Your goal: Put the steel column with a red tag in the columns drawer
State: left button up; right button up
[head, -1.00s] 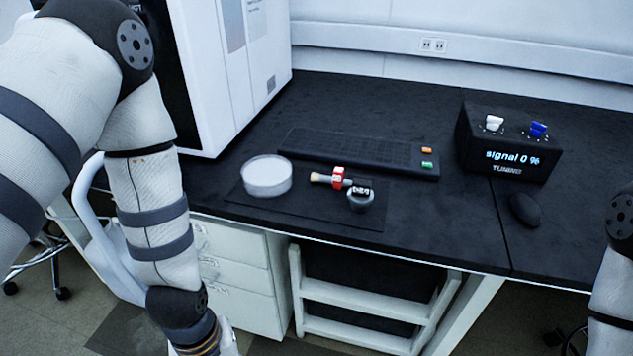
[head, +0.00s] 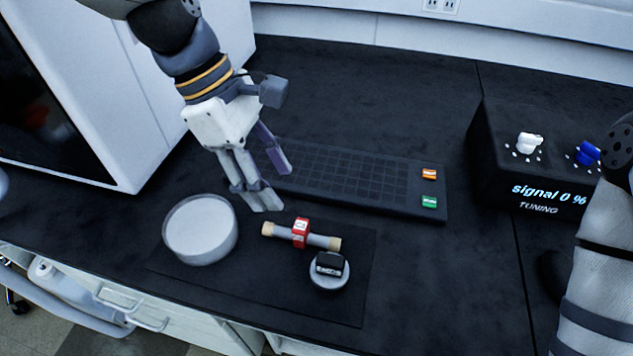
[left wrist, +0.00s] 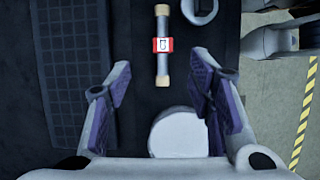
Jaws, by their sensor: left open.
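The steel column (head: 320,241) lies on a dark mat on the bench, with cream ends and a red tag (head: 300,233) around its middle. In the left wrist view the column (left wrist: 162,68) lies lengthwise, ahead of and between the open fingers. My left gripper (head: 274,188) is open and empty, behind and left of the column, above the bench and apart from it. White drawer fronts with handles (head: 150,323) show under the bench at lower left; I cannot tell which is the columns drawer. My right gripper is out of view; only its arm shows at the right edge.
A round white dish (head: 200,232) stands left of the column. A small round item with a black top (head: 329,272) sits close in front of it. A black keypad panel (head: 350,175) lies behind. A tuning box (head: 525,150) stands at right.

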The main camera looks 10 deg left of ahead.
aim_at(296, 226)
pick_arm(q)
jog(key=f, duration=0.1)
jog(key=d+f, duration=0.1)
jog(key=s+f, duration=0.1)
jog(key=shift+s+d+f, duration=0.1)
jog(key=shift+d+f, duration=0.2)
jog(key=shift+f, duration=0.1)
jog(key=x, duration=0.2)
jog(key=b+x, duration=0.1)
jog(key=x, duration=0.4)
jog(key=shift+a+f, duration=0.1)
jog(key=shift+a, duration=0.2)
jog(key=shift+w+d+f, duration=0.15)
jog(key=shift+w+f, duration=0.05)
jog(key=shift+f, duration=0.15)
jog(key=shift+w, duration=0.1)
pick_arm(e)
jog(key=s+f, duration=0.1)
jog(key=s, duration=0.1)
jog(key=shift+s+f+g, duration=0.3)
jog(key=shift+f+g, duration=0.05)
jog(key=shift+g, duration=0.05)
pick_arm(q)
jog(key=shift+r, duration=0.1)
grip_shut()
